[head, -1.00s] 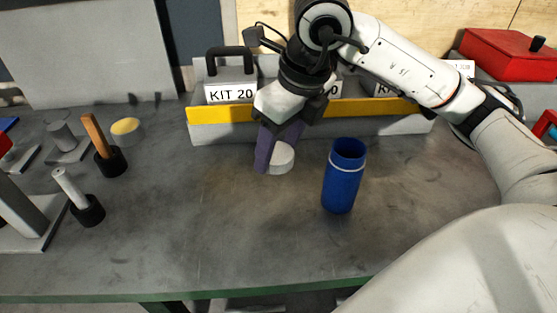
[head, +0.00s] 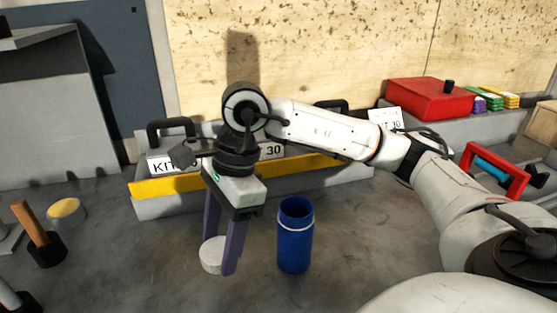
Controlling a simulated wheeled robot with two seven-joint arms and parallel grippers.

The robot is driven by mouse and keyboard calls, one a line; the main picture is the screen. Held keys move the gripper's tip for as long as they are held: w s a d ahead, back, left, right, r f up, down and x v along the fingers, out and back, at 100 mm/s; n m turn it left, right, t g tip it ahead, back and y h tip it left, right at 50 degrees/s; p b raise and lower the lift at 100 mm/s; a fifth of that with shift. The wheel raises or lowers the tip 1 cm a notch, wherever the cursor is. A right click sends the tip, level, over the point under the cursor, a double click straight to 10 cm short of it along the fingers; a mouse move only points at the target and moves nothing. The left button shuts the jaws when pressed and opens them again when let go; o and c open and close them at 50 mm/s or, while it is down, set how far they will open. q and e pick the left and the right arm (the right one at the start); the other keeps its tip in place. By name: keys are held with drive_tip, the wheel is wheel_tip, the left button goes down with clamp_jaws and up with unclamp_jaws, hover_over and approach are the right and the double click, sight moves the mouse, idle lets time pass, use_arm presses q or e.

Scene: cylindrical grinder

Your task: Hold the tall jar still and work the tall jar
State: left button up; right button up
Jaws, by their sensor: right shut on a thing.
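The tall jar (head: 295,243) is a blue cylinder with a white ring near its top. It stands upright on the grey bench, and its top looks open, with a dark inside. My right gripper (head: 222,262) is left of the jar and apart from it. Its purple fingers point down and are shut on a white round lid (head: 213,255). I cannot tell how far the lid is above the bench. My left gripper is not in view.
A grey tray with a yellow front edge (head: 160,190) and kit labels stands behind the jar. A red box (head: 429,98) and a red-handled tool carrier (head: 497,170) are at the right. A wooden-handled tool (head: 36,228) and a yellow-topped tin (head: 67,213) are at the left.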

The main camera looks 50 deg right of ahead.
sight(217, 261)
drive_tip(key=n+g, duration=0.1)
drive_tip(key=n, duration=0.2)
drive_tip(key=s+a+f+n+g, duration=0.1)
drive_tip(key=n, duration=0.3)
drive_tip(key=a+f+n+g, duration=0.1)
drive_tip(key=n, duration=0.3)
drive_tip(key=shift+s+a+f+h, duration=0.1)
drive_tip(key=shift+s+f+h, duration=0.1)
drive_tip(key=shift+s+h, duration=0.1)
drive_tip(key=n, duration=0.3)
drive_tip(key=f+n+h, duration=0.1)
drive_tip(key=n, duration=0.1)
drive_tip(key=shift+s+a+g, duration=0.3)
drive_tip(key=shift+s, duration=0.1)
drive_tip(key=n, duration=0.1)
drive_tip(key=n+h, duration=0.1)
drive_tip(key=n, duration=0.1)
drive_tip(key=f+n, duration=0.1)
drive_tip(key=n, duration=0.1)
drive_tip(key=shift+s+a, duration=0.1)
drive_tip(key=shift+s, duration=0.3)
